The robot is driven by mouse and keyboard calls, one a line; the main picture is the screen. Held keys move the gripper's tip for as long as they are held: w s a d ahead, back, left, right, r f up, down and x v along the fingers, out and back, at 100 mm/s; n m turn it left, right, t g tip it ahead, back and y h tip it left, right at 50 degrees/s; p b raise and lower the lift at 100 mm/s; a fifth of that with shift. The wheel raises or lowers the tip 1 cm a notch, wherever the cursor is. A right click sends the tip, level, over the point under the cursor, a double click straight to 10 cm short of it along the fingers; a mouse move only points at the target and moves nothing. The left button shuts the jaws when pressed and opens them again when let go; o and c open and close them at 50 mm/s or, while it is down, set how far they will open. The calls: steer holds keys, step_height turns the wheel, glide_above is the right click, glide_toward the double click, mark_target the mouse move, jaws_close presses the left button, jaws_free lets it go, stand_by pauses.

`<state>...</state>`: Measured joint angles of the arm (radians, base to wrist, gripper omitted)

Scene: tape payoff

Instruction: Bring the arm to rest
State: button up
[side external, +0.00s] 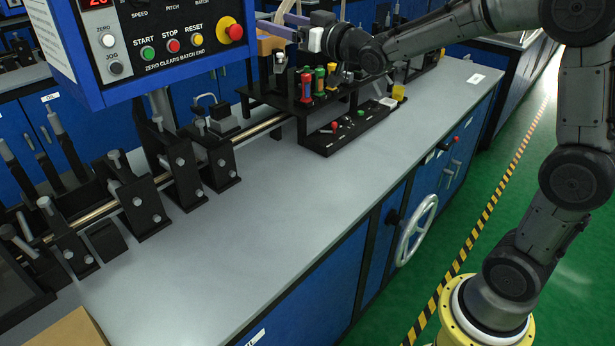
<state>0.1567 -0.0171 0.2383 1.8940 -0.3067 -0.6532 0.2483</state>
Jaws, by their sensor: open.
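My gripper (272,23) is at the top middle of the side view, above the back part of the grey bench (310,215). Its two bluish fingers point left and stand apart, with nothing seen between them. My arm reaches in from the right, bent at its joints. The gripper is above and behind a black rack (340,138) that holds small red, green and yellow items. I cannot tell whether the fingers touch anything behind them.
A blue control box (150,45) with START, STOP and RESET buttons hangs at the upper left. Black clamp stands on a metal rail (262,127) line the bench's left side. A handwheel (416,230) sticks out of the bench front. The bench's middle is clear.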

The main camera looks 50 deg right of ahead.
steer(key=s+a+r+g, duration=0.2)
steer(key=s+a, duration=0.1)
steer(key=s, duration=1.3)
steer(key=s+a+f+g, duration=0.1)
steer(key=s+f+g, duration=1)
steer(key=s+f, duration=0.9)
steer(key=shift+s+a+h, duration=0.25)
steer(key=shift+s+h, duration=0.05)
steer(key=shift+s, duration=0.75)
